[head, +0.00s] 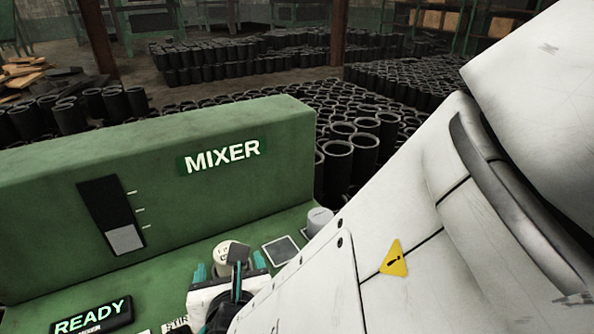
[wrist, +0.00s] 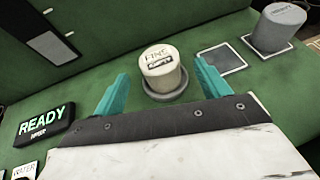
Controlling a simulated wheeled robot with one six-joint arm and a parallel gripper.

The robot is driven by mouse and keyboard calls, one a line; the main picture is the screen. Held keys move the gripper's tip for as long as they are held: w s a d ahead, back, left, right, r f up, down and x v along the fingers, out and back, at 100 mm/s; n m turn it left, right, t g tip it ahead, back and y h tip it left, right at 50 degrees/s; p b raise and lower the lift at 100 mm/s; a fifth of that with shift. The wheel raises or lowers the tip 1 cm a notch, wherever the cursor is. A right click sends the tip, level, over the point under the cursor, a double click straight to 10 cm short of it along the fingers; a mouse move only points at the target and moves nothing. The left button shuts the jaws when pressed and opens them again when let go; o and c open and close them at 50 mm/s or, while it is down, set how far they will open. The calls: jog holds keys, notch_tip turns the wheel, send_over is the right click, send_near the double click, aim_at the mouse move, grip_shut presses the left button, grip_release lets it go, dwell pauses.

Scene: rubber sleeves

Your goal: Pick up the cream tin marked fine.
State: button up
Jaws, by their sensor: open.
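The cream tin (wrist: 163,70) marked FINE stands upright on a round grey base on the green console. In the wrist view it sits just beyond and between the two teal fingertips of my gripper (wrist: 160,88). My gripper is open, with a finger to each side of the tin and visible gaps between. In the head view the tin (head: 226,257) is partly hidden behind my gripper (head: 232,268).
A grey tin (wrist: 278,28) stands to the right, past an empty square pad (wrist: 222,59). A lit READY sign (wrist: 44,127) is at the left. The green MIXER panel (head: 160,190) rises behind. Many black sleeves (head: 340,160) stand beyond the console.

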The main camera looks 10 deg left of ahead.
aim_at(220, 252)
jog(key=x, duration=0.7)
jog(key=shift+w+a+f, duration=0.1)
jog(key=shift+f, duration=0.1)
jog(key=c, duration=1.2)
